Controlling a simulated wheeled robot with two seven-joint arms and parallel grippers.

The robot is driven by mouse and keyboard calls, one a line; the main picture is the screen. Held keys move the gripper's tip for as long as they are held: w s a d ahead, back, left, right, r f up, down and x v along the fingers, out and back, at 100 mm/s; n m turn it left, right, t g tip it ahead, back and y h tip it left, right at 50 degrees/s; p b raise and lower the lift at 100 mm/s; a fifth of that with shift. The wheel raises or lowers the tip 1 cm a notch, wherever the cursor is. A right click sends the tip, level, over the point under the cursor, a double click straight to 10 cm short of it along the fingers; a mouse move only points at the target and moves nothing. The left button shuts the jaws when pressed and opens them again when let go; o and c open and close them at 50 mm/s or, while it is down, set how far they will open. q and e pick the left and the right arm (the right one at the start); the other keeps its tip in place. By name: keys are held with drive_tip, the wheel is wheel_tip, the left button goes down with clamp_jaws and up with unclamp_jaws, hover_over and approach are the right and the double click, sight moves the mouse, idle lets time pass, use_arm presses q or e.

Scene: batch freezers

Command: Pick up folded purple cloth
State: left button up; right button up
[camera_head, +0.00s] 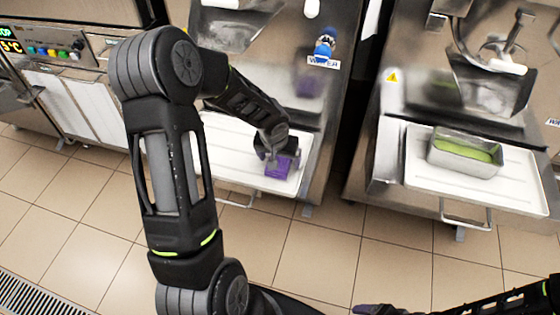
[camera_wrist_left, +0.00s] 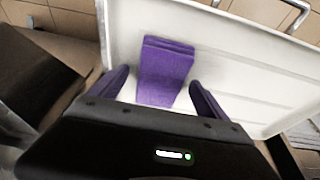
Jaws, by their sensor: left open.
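The folded purple cloth (camera_head: 277,171) lies on a white tray (camera_head: 222,167) in front of the middle machine. In the left wrist view the cloth (camera_wrist_left: 168,62) lies flat with its layered folded end away from the gripper. My left gripper (camera_head: 276,158) is at the cloth, its purple fingers partly blending with it in the head view. In the left wrist view the left gripper (camera_wrist_left: 158,78) is open, with one finger on each side of the cloth's nearer part and visible gaps between.
On the right, a metal pan (camera_head: 466,152) with green contents stands on another white tray (camera_head: 425,171). Machine fronts rise behind both trays. A blue-capped tap (camera_head: 325,45) is above the middle tray. Tiled floor lies open in front.

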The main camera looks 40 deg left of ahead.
sight(279, 160)
use_arm(q)
drive_tip(key=shift+c, duration=0.2)
drive_tip(key=c, duration=1.6)
drive_tip(key=shift+o, duration=0.2)
wheel_tip(279, 160, up, 10)
drive_tip(key=p, duration=0.1)
drive_tip(key=shift+p, duration=0.4)
drive_tip(key=w+d+r+m+p, duration=0.2)
drive_tip(key=d+r, duration=0.2)
drive_tip(key=d, duration=0.4)
drive_tip(key=w+d+r+m+h+p, duration=0.1)
drive_tip(key=w+d+r+p, duration=0.1)
drive_tip(key=d+r, duration=0.3)
drive_tip(key=d, duration=0.4)
drive_tip(key=shift+r+m+p, duration=0.2)
drive_tip(key=shift+m+p, duration=0.2)
drive_tip(key=shift+d, duration=0.1)
